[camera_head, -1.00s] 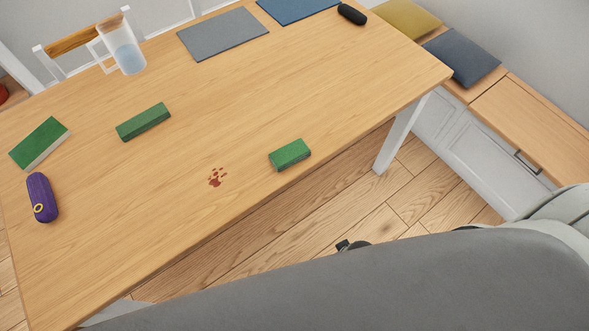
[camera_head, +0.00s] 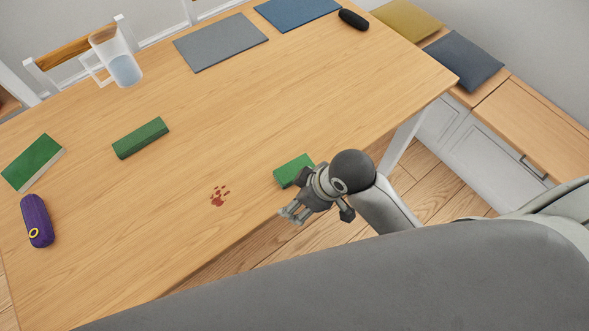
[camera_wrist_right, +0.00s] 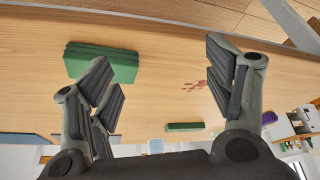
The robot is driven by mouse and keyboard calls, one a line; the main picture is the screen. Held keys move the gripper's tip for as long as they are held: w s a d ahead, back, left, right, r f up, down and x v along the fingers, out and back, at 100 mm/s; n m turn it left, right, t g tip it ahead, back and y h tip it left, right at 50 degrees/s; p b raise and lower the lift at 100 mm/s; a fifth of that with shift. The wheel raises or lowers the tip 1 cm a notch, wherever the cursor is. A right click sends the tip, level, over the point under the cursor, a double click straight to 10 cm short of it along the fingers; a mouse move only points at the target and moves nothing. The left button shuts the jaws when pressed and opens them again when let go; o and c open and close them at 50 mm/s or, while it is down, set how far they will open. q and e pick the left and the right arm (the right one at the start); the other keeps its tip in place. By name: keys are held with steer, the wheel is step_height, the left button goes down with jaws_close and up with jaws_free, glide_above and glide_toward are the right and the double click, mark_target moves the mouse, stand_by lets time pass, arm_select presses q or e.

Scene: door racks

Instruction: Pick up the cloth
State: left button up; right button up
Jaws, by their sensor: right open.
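A green folded cloth (camera_head: 288,172) lies on the wooden table (camera_head: 190,120) near its front edge, partly hidden by my right gripper in the head view. My right gripper (camera_head: 291,215) is open and empty at the table's front edge, just in front of the cloth and apart from it. In the right wrist view, the layered cloth (camera_wrist_right: 112,63) lies beyond the left finger. The wrist view shows the open gripper (camera_wrist_right: 163,85) with bare table between its fingers. My left gripper is not in view.
A red stain (camera_head: 219,196) is left of the cloth. Grey (camera_head: 221,42) and blue (camera_head: 296,10) mats and a black case (camera_head: 353,19) lie at the back.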

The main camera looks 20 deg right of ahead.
steer(key=w+a+n, duration=0.3)
steer(key=n, duration=0.1)
steer(key=n+g+h, duration=0.2)
steer(key=n+g, duration=0.2)
steer(key=n, duration=0.4)
glide_toward(295, 168)
steer(key=f, duration=0.4)
steer(key=shift+s+a+f+p, duration=0.25)
steer(key=shift+a+f+p, duration=0.05)
steer(key=shift+a+f, duration=0.05)
steer(key=shift+s+a+f+p, duration=0.15)
steer(key=shift+f+p, duration=0.2)
steer(key=shift+f, duration=1)
steer(key=shift+a+f+p, duration=0.15)
steer(key=shift+f+p, duration=0.15)
steer(key=shift+f, duration=1.05)
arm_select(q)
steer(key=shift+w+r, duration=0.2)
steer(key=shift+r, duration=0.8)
arm_select(e)
steer(key=c, duration=1.1)
